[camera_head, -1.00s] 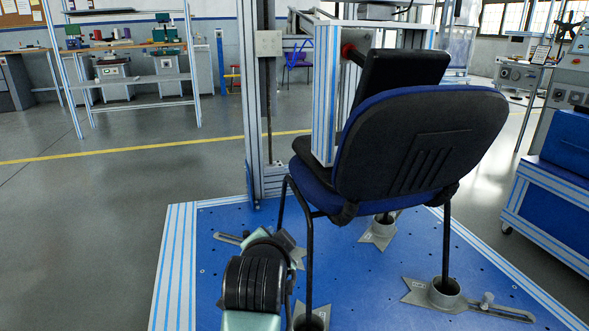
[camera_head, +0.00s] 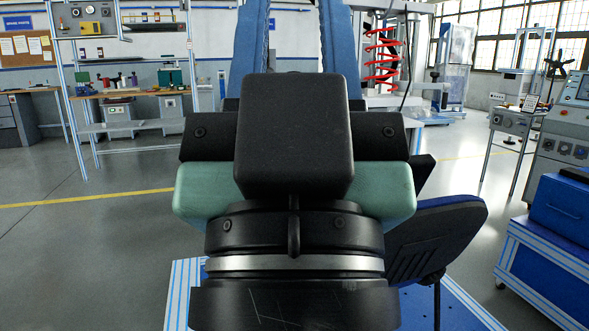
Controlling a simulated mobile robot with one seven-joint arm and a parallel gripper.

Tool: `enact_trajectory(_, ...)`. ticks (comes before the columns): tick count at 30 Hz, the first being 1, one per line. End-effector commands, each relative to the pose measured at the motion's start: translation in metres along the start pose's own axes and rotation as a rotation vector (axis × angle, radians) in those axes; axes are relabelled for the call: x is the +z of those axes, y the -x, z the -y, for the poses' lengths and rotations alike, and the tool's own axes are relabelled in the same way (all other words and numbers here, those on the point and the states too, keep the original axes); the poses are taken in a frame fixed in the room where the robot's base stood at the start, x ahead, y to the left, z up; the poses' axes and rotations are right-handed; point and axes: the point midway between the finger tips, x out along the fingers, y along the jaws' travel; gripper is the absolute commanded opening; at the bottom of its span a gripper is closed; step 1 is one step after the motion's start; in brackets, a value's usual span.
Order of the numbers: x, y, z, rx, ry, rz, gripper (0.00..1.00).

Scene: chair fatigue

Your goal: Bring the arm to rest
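My gripper (camera_head: 294,12) stands raised close in front of the head camera, fingers up. Its two blue fingers are apart, with only the background wall between them. The black and green wrist housing (camera_head: 295,190) below fills the middle of the view. The office chair (camera_head: 440,240), with a black back and blue edge, shows at the right behind my arm. Most of the chair, including its seat and most of its legs, is hidden by my arm. My gripper looks empty and clear of the chair.
The blue test platform (camera_head: 440,312) shows at the bottom. A blue cabinet (camera_head: 545,250) and a grey machine (camera_head: 570,140) stand at the right. A workbench (camera_head: 130,95) is at the back left. The grey floor (camera_head: 90,260) at the left is clear.

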Motion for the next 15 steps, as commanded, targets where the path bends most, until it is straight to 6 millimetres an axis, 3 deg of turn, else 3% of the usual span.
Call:
enact_trajectory(1,-0.022,-0.024,0.000,0.000,-0.001,0.001,0.35)
enact_trajectory(15,-0.116,-0.125,0.000,0.000,-0.004,0.004,0.35)
